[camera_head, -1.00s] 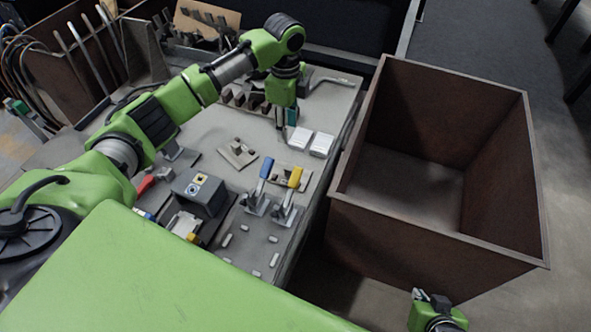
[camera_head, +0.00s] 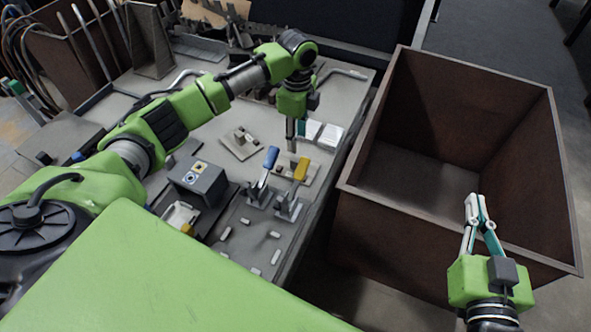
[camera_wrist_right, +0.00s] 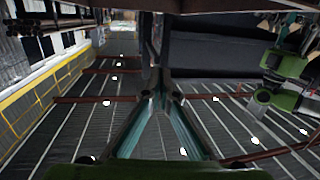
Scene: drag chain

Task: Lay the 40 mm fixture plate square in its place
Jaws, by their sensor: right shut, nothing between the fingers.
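Two whitish square pieces (camera_head: 330,138) lie to the right of the left gripper. I cannot tell which piece is the 40 mm fixture plate. My right gripper (camera_head: 477,197) is shut and empty, pointing up in front of the bin; its fingertips meet in the right wrist view (camera_wrist_right: 161,94).
Blue-handled (camera_head: 270,158) and yellow-handled (camera_head: 301,169) toggle clamps stand close to the left gripper. A dark grey box (camera_head: 196,184) and several small pale pegs are nearer. A large, empty-looking brown bin (camera_head: 360,220) stands right of the worktable (camera_head: 345,95).

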